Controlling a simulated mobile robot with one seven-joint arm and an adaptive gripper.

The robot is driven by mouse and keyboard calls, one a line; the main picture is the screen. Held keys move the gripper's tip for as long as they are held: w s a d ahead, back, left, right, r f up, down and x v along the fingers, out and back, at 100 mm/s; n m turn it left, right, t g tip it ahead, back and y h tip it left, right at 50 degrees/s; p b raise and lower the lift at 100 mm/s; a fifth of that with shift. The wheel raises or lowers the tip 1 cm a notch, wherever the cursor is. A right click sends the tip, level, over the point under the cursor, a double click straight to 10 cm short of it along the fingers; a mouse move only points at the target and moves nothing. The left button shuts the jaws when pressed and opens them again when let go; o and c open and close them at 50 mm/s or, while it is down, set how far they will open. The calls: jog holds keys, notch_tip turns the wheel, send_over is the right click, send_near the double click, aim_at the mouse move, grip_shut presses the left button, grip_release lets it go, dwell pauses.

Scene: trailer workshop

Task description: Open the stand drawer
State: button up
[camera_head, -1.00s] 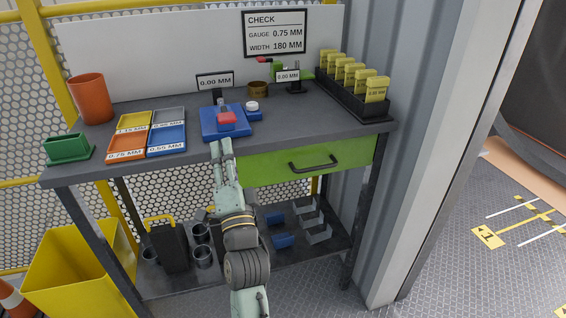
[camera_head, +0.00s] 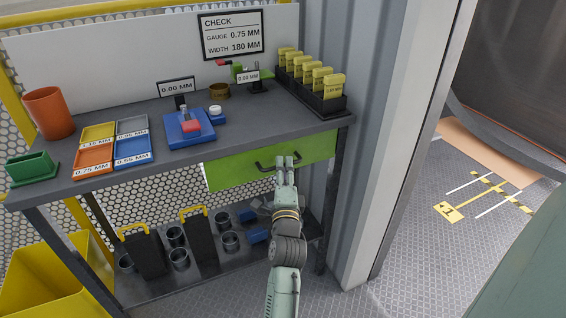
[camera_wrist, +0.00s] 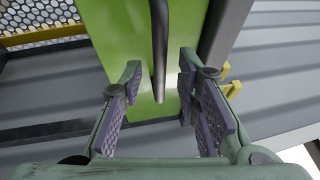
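The stand (camera_head: 95,178) is a dark workbench with a green drawer (camera_head: 232,172) under the right part of its top. The drawer front looks flush, with no gap showing. A dark bar handle (camera_head: 265,168) sits on its front. My gripper (camera_head: 286,160) is at the right part of the handle and hides some of it. In the wrist view the handle (camera_wrist: 160,45) runs upright in the picture, in line with the space between my open fingers (camera_wrist: 158,78). Both fingers stand apart from it. I cannot tell how deep it lies between them.
On the top are a blue gauge device (camera_head: 188,130), colored trays (camera_head: 133,150), an orange cup (camera_head: 48,113) and a rack of yellow tags (camera_head: 322,105). Black holders and metal cups (camera_head: 180,259) fill the lower shelf. A stand leg (camera_head: 335,200) and ribbed wall are at right.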

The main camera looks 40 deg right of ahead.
jog(key=shift+x, duration=0.9)
jog(key=shift+c, duration=0.2)
grip_shut()
